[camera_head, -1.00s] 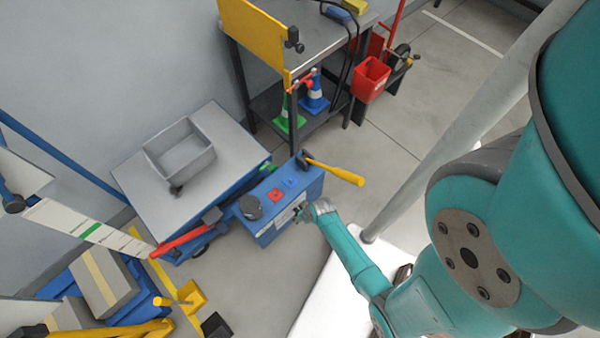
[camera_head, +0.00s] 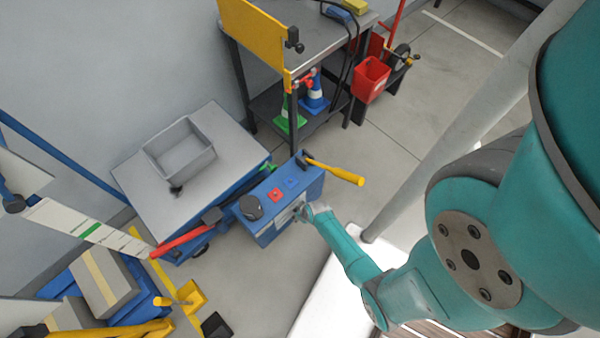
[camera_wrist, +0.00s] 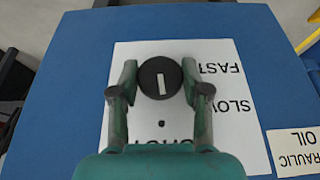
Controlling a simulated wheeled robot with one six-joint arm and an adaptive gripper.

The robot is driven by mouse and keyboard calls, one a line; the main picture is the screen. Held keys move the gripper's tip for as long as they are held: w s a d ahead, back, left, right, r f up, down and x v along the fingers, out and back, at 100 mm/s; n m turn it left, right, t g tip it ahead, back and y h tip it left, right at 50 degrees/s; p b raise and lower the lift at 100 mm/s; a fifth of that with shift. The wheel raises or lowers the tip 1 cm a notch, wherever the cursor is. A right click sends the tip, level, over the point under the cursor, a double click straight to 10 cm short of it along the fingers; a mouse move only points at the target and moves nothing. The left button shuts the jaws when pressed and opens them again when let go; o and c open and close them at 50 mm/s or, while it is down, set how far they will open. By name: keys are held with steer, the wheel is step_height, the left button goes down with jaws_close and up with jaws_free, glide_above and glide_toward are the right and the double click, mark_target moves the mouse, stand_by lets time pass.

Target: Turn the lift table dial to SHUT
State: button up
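The lift table dial (camera_wrist: 160,78) is a round black knob with a white pointer line. It sits on a white label plate (camera_wrist: 228,138) on a blue panel. The pointer line runs down the picture, towards a black dot on the plate. FAST and SLOW read upside down at the right; the word below the dot is partly hidden by my gripper. My gripper (camera_wrist: 160,80) has one finger on each side of the dial, and both fingertips appear to touch its rim. In the head view, my gripper (camera_head: 304,213) is at the front of the blue box (camera_head: 268,232), hiding the dial.
A lift table (camera_head: 225,130) with a grey bin (camera_head: 180,165) stands behind the box. A yellow-handled tool (camera_head: 335,171) and a red lever (camera_head: 180,241) are close by. A workbench (camera_head: 290,60) is beyond. A HYDRAULIC OIL label (camera_wrist: 297,152) is at the right.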

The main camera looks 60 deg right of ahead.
steer(key=shift+s+d+y, duration=0.1)
steer(key=shift+y, duration=0.3)
steer(key=shift+t+y, duration=0.3)
steer(key=o, duration=1.1)
steer(key=shift+r, duration=0.1)
steer(key=v, duration=1.1)
steer(key=shift+s+r, duration=0.1)
steer(key=shift+r, duration=0.3)
